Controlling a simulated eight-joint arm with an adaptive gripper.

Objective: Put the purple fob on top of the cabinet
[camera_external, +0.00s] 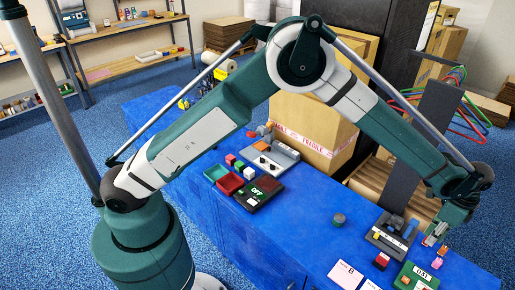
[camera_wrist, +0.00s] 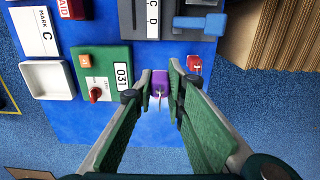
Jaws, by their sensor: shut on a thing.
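The purple fob (camera_wrist: 160,82) is between my fingertips in the wrist view, with a thin ring or cord hanging below it. My gripper (camera_wrist: 164,76) is shut on it; it shows at the right in the external view (camera_external: 436,234), over the table's right end. I cannot tell how far the fob is above the table. A green box (camera_wrist: 106,69) with a white "031" label, a red knob and an orange square lies just left of the fob; it also shows in the external view (camera_external: 416,277). I cannot tell for sure which thing is the cabinet.
A small red block (camera_wrist: 194,65) is beside my right finger. A grey panel (camera_wrist: 147,20) with a "C D" label lies beyond. A white tray (camera_wrist: 47,79) is left of the green box. Cartons (camera_external: 317,130) stand behind the blue table (camera_external: 300,228), whose middle has bare room.

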